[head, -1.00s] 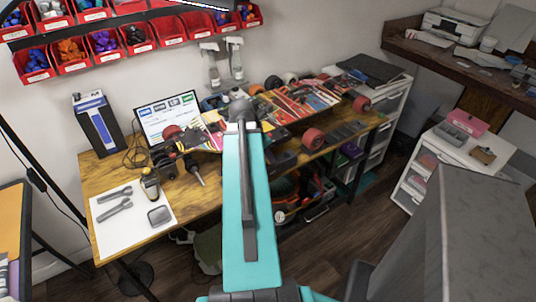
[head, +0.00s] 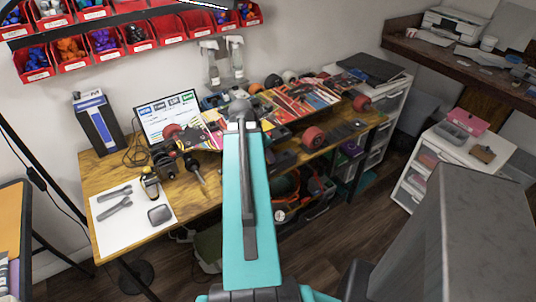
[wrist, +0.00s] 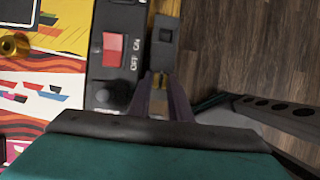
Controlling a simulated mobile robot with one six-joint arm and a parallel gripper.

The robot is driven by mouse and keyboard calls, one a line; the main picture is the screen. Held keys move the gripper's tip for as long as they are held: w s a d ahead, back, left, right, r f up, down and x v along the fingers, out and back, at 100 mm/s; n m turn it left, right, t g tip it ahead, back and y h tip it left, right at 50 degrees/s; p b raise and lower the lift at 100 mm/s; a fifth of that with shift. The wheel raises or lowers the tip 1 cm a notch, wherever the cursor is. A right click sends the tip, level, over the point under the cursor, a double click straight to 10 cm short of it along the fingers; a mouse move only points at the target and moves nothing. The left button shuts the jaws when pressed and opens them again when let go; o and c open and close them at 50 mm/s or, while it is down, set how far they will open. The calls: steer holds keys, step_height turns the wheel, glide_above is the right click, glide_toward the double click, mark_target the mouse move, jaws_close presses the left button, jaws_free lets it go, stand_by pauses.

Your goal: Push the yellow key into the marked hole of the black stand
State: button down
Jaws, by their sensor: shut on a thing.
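In the wrist view my gripper (wrist: 159,84) is shut on a small yellow piece, the yellow key (wrist: 158,80), whose top shows between the fingertips. The key lies in line with the near end of this block. I cannot tell whether they touch or whether the key is in a hole. In the head view the gripper, key and stand are hidden behind my teal arm or too small to make out.
A dark switch box with a red switch (wrist: 114,48) marked OFF and ON stands just left of the fingers. Colourful boards (wrist: 60,90) and a brass-coloured ring (wrist: 14,45) lie farther left. The wooden floor (wrist: 240,45) shows past the table edge at right.

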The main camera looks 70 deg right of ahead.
steer(key=shift+f, duration=0.25)
stand_by(0.5)
steer(key=c, duration=1.5)
jaws_free()
steer(key=shift+c, duration=0.2)
steer(key=shift+w, duration=0.1)
steer(key=shift+c, duration=1)
steer(key=shift+d+r+p, duration=0.1)
steer(key=shift+r+p, duration=0.25)
steer(key=shift+r+p, duration=0.95)
steer(key=shift+p, duration=0.05)
steer(key=shift+o, duration=0.8)
steer(key=shift+r, duration=0.2)
